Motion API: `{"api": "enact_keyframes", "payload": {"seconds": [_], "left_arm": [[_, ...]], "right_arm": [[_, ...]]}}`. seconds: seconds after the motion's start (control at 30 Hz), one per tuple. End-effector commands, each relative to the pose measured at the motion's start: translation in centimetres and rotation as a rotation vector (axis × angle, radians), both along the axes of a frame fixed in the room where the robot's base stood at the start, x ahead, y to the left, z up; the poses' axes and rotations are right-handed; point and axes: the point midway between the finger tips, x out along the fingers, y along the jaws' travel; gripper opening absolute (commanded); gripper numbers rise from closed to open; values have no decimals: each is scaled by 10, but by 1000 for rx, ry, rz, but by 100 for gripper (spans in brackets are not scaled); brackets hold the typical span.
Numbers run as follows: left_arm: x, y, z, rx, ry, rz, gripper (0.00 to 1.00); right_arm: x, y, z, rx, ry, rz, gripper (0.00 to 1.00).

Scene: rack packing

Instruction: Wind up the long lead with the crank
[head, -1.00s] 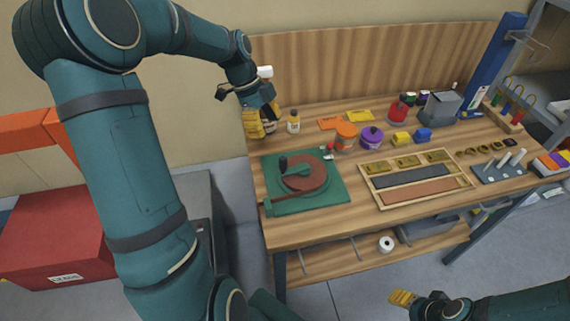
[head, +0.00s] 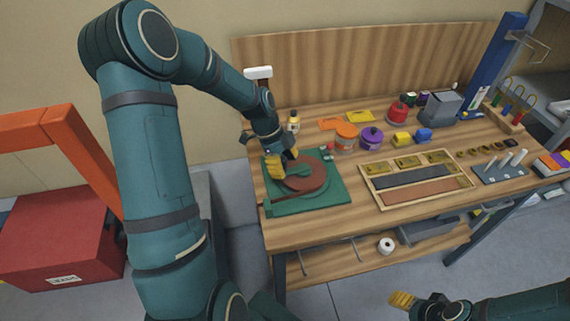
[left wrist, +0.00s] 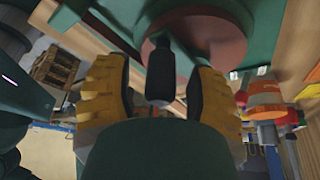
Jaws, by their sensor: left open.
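A green board (head: 335,197) on the left of the bench carries a round red-brown reel (head: 313,180). The reel also shows in the left wrist view (left wrist: 212,40). A thin red-brown strip (head: 287,200), perhaps the lead, runs from the reel toward the board's left front corner. My left gripper (head: 281,164) is over the reel's left side, pointing down. In the left wrist view its open yellow fingers stand either side of the black crank handle (left wrist: 160,75), with gaps visible. The gripper mostly hides the handle in the head view. My right gripper (head: 403,300) is low, off the bench's front.
Behind the board are a small bottle (head: 293,122), an orange-lidded jar (head: 346,137) and a purple jar (head: 371,138). A wooden tray (head: 373,197) lies to the right. A red box (head: 60,235) stands left of the bench. Bare wood lies in front of the board.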

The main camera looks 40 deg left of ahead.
Motion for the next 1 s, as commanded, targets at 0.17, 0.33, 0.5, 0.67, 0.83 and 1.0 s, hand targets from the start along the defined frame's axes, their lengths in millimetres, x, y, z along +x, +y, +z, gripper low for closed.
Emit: {"api": "enact_keyframes", "payload": {"seconds": [0.17,0.33,0.5,0.67,0.83,1.0], "left_arm": [[0,-1,-1,0,0,0,56],[0,0,-1,0,0,0,41],[0,0,-1,0,0,0,0],[0,0,-1,0,0,0,0],[0,0,-2,0,1,-5,0],[1,2,-2,0,2,-39,0]], "right_arm": [[0,0,0,0,0,0,56],[0,0,0,0,0,0,56],[0,0,0,0,0,0,56],[0,0,0,0,0,0,56],[0,0,0,0,0,0,56],[0,0,-1,0,0,0,56]]}}
